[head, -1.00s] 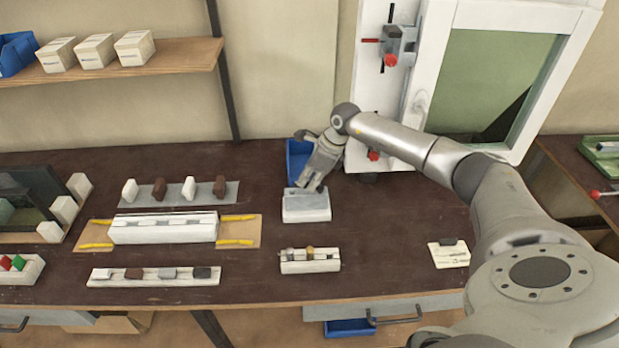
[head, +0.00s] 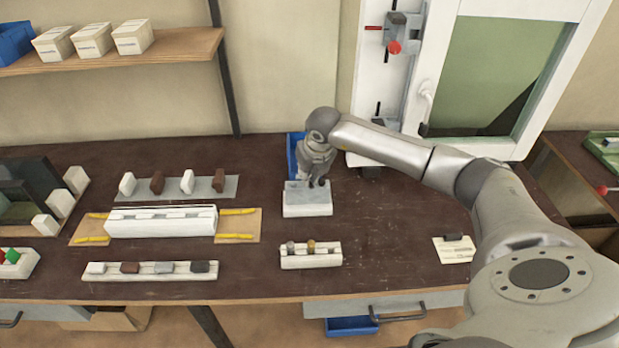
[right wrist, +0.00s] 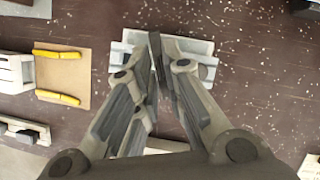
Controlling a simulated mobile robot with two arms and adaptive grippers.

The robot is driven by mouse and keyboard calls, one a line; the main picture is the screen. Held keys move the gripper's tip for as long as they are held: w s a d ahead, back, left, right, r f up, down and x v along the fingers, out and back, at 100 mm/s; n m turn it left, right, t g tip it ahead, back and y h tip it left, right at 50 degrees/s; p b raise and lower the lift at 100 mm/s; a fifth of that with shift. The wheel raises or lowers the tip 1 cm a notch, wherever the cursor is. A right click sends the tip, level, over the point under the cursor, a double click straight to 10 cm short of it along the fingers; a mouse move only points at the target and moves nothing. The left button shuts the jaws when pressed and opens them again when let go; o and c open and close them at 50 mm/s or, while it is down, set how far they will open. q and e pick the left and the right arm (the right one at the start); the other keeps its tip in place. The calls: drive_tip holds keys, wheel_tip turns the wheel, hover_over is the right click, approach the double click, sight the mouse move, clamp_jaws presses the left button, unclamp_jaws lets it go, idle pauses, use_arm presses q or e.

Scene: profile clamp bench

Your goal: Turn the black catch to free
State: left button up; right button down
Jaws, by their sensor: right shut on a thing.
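A pale grey block (head: 307,205) stands on the bench in the head view, in front of a blue bin. My right gripper (head: 318,184) points down onto its top. In the right wrist view the fingers (right wrist: 162,65) are closed together over the middle of the block (right wrist: 203,49). They are shut on a small dark piece, which seems to be the black catch; the fingers and their dark pads mostly hide it, so its angle cannot be told. My left gripper is in no view.
A blue bin (head: 294,150) stands right behind the block. A white holder with small knobs (head: 311,257) is in front of it. A long white profile fixture (head: 160,224) lies to the left. The bench right of the block is mostly clear, with a label card (head: 453,250) farther right.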

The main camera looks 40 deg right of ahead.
drive_tip(key=shift+w+a+r+m+h+b, duration=0.1)
drive_tip(key=shift+m+h+b, duration=0.25)
drive_tip(key=shift+m+b, duration=0.55)
drive_tip(key=shift+a+m+h+b, duration=0.1)
drive_tip(key=shift+m+h+b, duration=0.35)
drive_tip(key=shift+m, duration=0.65)
drive_tip(key=c, duration=1.7)
unclamp_jaws()
drive_tip(key=v, duration=1.2)
drive_tip(key=shift+w+d+r, duration=0.1)
drive_tip(key=shift+w, duration=0.2)
